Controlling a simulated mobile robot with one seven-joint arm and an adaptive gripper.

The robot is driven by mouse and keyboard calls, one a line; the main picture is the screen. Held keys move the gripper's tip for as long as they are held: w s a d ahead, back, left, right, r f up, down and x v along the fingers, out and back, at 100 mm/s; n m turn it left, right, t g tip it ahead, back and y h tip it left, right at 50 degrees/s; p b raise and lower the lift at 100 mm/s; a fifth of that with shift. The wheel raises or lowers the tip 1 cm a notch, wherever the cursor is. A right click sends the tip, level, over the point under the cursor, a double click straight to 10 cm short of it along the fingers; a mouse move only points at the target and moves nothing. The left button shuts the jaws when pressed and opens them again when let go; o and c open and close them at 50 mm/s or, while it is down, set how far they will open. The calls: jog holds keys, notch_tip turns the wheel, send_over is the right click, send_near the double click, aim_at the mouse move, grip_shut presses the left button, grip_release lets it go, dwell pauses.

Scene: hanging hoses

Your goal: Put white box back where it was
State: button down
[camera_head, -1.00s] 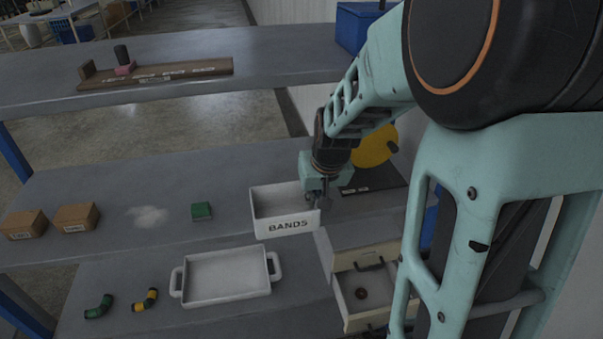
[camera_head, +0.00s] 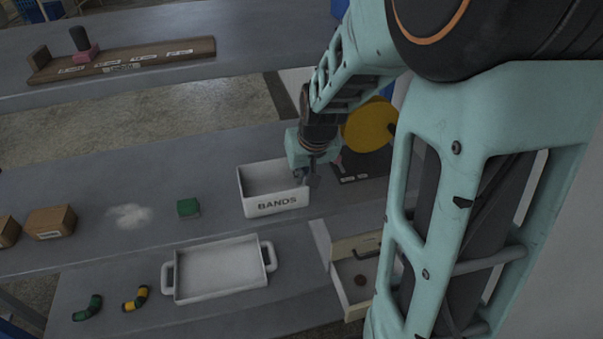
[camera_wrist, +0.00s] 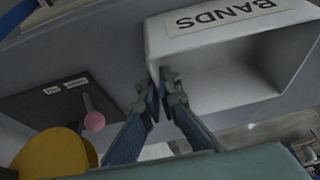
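The white box (camera_head: 276,205), labelled BANDS, is upright and empty at the middle shelf (camera_head: 90,185), a little behind its front edge. I cannot tell whether its base touches the shelf. My gripper (camera_head: 310,178) is at the box's right side wall. In the wrist view the box (camera_wrist: 225,85) fills the upper right with its label upside down. There the fingers of my gripper (camera_wrist: 163,86) are close together on either side of the wall's rim, pinching it.
A yellow disc (camera_head: 370,126) on a dark base stands behind my gripper. A green block (camera_head: 188,208) and cardboard boxes (camera_head: 50,221) are left. Below are a white tray (camera_head: 215,268), pipe pieces (camera_head: 135,298) and an open drawer (camera_head: 357,281). Shelf between green block and box is clear.

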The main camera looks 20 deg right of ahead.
jog(key=shift+f, duration=0.25)
jog(key=c, duration=2.2)
grip_release()
jog(key=shift+o, duration=0.2)
jog(key=shift+r, duration=0.15)
jog(key=shift+r, duration=0.2)
jog(key=p+v, duration=0.8)
jog(key=v, duration=0.3)
jog(key=shift+s+r, duration=0.15)
jog(key=shift+r, duration=0.25)
